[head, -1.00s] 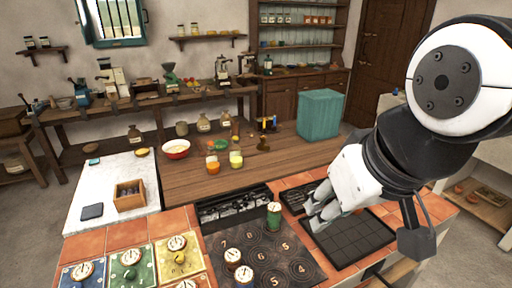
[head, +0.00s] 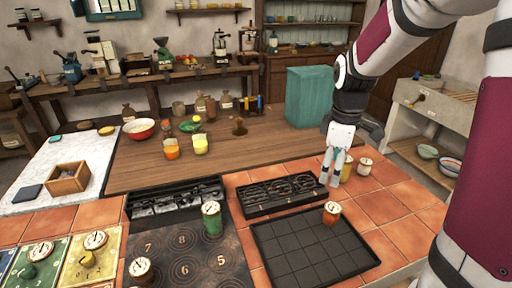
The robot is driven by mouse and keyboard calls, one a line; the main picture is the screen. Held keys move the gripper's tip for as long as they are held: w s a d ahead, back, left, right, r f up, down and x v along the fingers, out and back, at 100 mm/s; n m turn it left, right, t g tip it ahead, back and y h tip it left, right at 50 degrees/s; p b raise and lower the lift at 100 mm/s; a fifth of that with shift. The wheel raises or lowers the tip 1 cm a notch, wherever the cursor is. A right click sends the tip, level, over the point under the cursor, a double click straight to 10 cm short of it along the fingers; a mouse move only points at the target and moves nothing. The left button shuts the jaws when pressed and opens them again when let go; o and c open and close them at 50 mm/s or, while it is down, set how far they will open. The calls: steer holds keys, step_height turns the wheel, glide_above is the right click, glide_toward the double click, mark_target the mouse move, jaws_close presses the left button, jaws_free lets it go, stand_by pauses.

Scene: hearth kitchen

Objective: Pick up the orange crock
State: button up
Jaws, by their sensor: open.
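An orange crock (head: 332,213) with a pale dial-like lid stands upright at the back edge of the black gridded tray (head: 295,276). My gripper (head: 330,181) points down, open and empty, behind and above that crock and apart from it. A yellow crock (head: 346,172) and a pale crock (head: 364,167) stand on the tiles just right of my fingers; I cannot tell whether a finger touches the yellow one. A green crock (head: 212,219) stands on the dark numbered mat (head: 168,246). Another reddish crock (head: 141,271) is at the lower left.
A black rack of rings (head: 279,195) lies behind the tray. Coloured dial panels (head: 77,264) fill the lower left. A teal box (head: 309,97) and jars with orange (head: 171,149) and yellow contents stand on the wooden counter. Tiles right of the tray (head: 405,205) are clear.

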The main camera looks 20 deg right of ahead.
steer(key=n+b, duration=0.2)
glide_toward(331, 206)
steer(key=shift+g+y, duration=0.3)
steer(key=shift+g, duration=0.1)
steer(key=f, duration=0.7)
steer(key=shift+w+d, duration=0.25)
steer(key=shift+w, duration=0.1)
steer(key=shift+s+d+f, duration=0.1)
steer(key=shift+s+f, duration=0.05)
steer(key=shift+f, duration=1.4)
steer(key=shift+s+d+f, duration=0.1)
steer(key=shift+s+f, duration=0.05)
steer(key=shift+f, duration=1.4)
steer(key=c, duration=1.5)
steer(key=shift+r, duration=0.1)
